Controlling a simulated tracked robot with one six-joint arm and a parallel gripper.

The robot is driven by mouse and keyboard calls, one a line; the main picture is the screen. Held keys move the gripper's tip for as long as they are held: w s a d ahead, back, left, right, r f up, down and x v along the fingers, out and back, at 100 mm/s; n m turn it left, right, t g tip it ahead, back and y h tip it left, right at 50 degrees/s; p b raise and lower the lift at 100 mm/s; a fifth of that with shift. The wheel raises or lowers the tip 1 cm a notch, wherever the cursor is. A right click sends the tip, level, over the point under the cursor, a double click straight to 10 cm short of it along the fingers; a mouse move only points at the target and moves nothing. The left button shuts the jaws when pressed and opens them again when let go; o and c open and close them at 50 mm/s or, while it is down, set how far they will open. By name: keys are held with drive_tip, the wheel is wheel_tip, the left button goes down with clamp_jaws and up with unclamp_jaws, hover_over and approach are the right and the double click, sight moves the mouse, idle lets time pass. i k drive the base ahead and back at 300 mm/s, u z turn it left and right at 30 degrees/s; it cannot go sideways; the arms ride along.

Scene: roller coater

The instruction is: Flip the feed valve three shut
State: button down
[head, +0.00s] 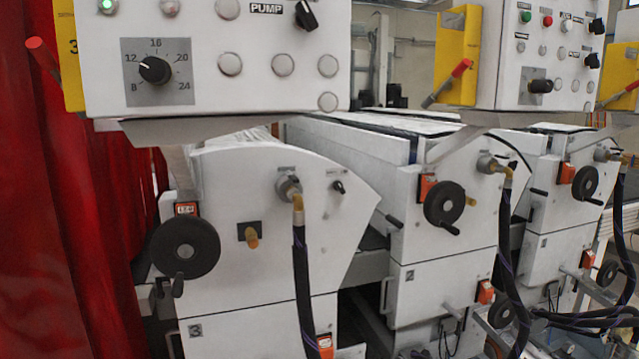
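A lever with a red grip (36,44) sticks out from the plate's left side and points up and to the left. Its pivot and the valve body are hidden or too small to make out. I cannot tell from this view whether the valve is open or shut. My gripper is not in view.
The white control box (210,85) with knobs overhangs the nearest machine. Red curtains (85,230) hang close below the lever. Further yellow plates with red-gripped levers (461,68) are at the right. A black handwheel (184,247) and hose (302,270) stick out in front.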

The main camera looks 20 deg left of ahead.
sight(294, 179)
drive_tip(key=z, duration=0.95)
drive_tip(key=k, duration=1.25)
drive_tip(key=u, duration=1.4)
drive_tip(key=i, duration=0.5)
drive_tip(key=u, duration=0.1)
